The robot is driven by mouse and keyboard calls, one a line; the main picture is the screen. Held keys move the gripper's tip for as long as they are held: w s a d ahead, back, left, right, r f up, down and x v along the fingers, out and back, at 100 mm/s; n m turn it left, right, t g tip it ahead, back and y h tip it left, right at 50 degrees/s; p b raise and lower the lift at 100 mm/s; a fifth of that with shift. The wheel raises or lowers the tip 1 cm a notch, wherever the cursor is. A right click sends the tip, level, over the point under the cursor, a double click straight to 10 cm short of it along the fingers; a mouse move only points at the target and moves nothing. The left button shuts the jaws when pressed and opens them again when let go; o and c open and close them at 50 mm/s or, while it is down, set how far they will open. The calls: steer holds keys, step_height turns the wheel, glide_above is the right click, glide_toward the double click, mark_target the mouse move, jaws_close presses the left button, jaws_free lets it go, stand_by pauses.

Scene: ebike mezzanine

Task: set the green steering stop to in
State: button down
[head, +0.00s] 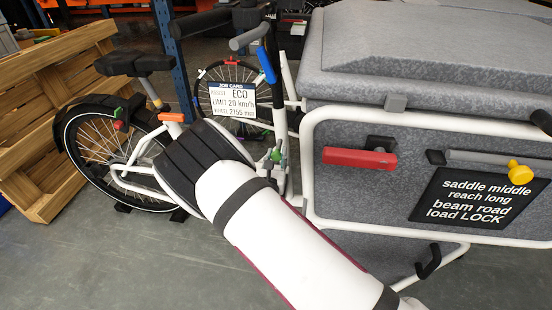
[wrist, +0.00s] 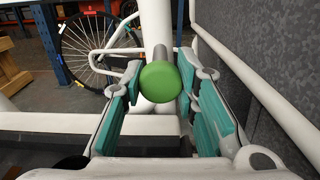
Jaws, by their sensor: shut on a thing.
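The green steering stop (wrist: 159,81) shows in the wrist view as a round green knob on a short grey shaft. The shaft runs back toward a white frame tube. My gripper (wrist: 160,76) has its teal-padded fingers on both sides of the knob and shaft, shut on it. The contact itself is partly hidden behind the knob. In the head view my arm hides most of the gripper. A small green part shows there by the white front post, but I cannot tell whether it is the stop.
A grey cargo box (head: 420,105) with a red handle (head: 358,159) and a yellow knob (head: 518,171) stands close on the right. A job card (head: 232,99) hangs by the handlebar. A wooden pallet (head: 50,110) leans at left. Floor is clear at lower left.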

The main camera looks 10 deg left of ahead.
mark_target(278, 147)
steer(key=w, duration=0.3)
steer(key=shift+d+b, duration=0.1)
steer(key=shift+b, duration=0.2)
steer(key=shift+w, duration=0.35)
steer(key=c, duration=1.2)
jaws_free()
steer(key=s, duration=1.2)
steer(key=shift+a, duration=0.2)
